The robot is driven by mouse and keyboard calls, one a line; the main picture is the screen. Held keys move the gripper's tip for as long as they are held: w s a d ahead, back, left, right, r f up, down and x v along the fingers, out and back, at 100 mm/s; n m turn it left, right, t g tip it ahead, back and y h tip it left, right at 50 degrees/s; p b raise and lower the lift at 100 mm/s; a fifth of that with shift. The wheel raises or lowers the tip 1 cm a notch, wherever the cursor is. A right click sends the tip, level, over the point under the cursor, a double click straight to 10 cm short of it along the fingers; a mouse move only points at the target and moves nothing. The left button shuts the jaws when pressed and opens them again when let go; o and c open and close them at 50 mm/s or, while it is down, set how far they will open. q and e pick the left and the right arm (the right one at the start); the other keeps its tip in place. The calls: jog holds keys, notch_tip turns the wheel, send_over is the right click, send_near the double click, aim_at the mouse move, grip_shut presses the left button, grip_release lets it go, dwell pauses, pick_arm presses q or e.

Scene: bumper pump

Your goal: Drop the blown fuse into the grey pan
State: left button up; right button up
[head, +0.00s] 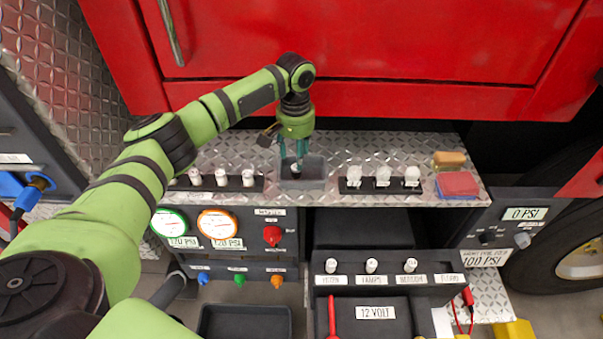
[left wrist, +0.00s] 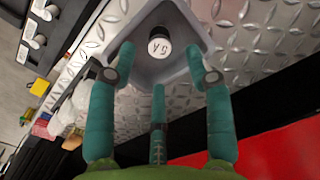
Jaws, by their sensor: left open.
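The grey pan (head: 318,181) sits on the silver tread-plate step, and its grey wall also shows in the left wrist view (left wrist: 142,76). A dark fuse with a white end marked 5A (left wrist: 160,46) is inside the pan's outline. It also shows small and dark in the head view (head: 296,168). My left gripper (head: 291,152) points down over the pan. Its teal fingers are spread open around the fuse, with gaps visible in the left wrist view. I cannot tell whether the fuse touches the pan floor. My right gripper is not in view.
Fuse racks stand left (head: 230,184) and right (head: 380,186) of the pan. A red sponge block (head: 457,185) lies farther right. Below is a panel with three white fuses (head: 372,266) and a 12 VOLT label (head: 375,312). The red truck body (head: 400,60) rises behind the step.

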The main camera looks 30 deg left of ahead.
pick_arm(q)
notch_tip(320, 180, up, 9)
jog(key=shift+f, duration=0.2)
dwell(0.3)
